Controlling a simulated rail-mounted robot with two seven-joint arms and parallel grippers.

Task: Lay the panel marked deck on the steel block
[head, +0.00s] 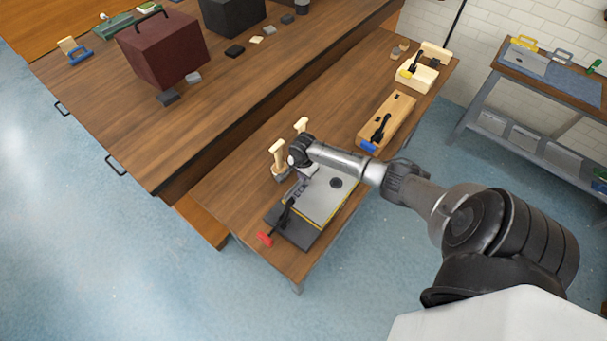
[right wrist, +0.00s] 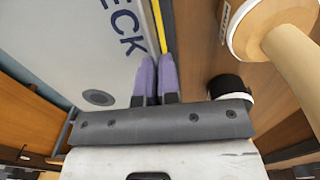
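The deck panel (head: 318,200) is a grey plate with yellow edging, over the dark grey steel block (head: 294,232) at the near end of the bench. In the right wrist view the panel (right wrist: 85,45) shows the letters "ECK" and a dark round spot. My right gripper (head: 296,192) is at the panel's left edge in the head view. I cannot tell whether the panel's underside touches the block. My left gripper is not in view.
A red-tipped clamp (head: 265,238) stands at the block's near left corner. Two pale wooden-topped posts (head: 278,153) stand close behind the gripper. A wooden block with a blue-handled clamp (head: 395,112) lies farther along the bench. A dark red box (head: 165,48) stands on the left bench.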

